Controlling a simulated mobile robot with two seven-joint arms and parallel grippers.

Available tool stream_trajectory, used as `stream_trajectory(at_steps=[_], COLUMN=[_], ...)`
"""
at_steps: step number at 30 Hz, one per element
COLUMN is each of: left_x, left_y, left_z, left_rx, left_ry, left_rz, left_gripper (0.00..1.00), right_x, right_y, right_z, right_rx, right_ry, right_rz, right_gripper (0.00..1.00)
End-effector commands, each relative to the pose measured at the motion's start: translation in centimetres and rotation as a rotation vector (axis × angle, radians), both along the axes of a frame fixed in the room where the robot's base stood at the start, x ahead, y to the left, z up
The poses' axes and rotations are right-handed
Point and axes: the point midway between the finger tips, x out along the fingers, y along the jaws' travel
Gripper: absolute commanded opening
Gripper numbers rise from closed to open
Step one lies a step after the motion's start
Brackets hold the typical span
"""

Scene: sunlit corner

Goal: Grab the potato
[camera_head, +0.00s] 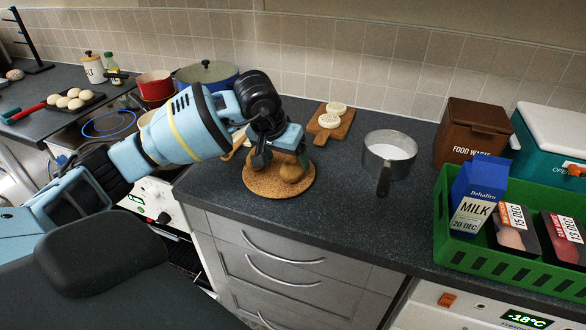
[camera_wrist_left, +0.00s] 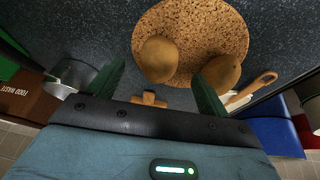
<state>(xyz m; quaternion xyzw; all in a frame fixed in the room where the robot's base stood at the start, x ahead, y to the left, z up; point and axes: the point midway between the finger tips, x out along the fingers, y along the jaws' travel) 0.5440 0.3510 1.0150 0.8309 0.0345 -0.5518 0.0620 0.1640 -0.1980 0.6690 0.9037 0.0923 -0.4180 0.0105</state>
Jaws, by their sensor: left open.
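Two brown potatoes lie on a round cork mat (camera_head: 262,187) on the dark counter. In the left wrist view one potato (camera_wrist_left: 158,56) lies ahead of the gap between my fingers, and the other potato (camera_wrist_left: 226,70) lies beyond the right-hand finger. In the head view the potatoes are partly hidden by my left gripper (camera_head: 281,160), which is over the mat with its fingers pointing down. It is open and empty, with its green fingers apart in the left wrist view (camera_wrist_left: 158,78). I cannot tell whether a finger touches a potato. My right gripper is not in view.
A wooden board (camera_head: 342,122) with white round pieces stands behind the mat. A saucepan (camera_head: 390,150) is to the right, its handle toward the front. A green crate (camera_head: 470,265) with milk and packs is further right. A brown food waste bin (camera_head: 472,135) stands behind it.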

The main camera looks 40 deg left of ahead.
Motion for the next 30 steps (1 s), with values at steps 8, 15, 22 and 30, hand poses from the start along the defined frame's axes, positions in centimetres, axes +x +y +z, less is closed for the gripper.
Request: stream_trajectory(at_steps=[8,15,22,30], left_x=[1.9,2.4,2.4,2.4], left_y=[0.0,0.0,0.0,0.0], left_z=[-3.1,-4.4,-4.4,-4.4], left_rx=[-0.003,-0.001,-0.001,-0.001], left_ry=[0.003,0.001,0.001,0.002], left_rz=[0.0,-0.001,-0.001,-0.001], left_gripper=[0.79,0.79,0.69,0.34], right_x=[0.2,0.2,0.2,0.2], right_y=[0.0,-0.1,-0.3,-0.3], right_z=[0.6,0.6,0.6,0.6], right_rx=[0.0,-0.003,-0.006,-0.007], right_ry=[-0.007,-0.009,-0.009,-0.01], right_rz=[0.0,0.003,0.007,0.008], right_gripper=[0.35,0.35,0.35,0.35])
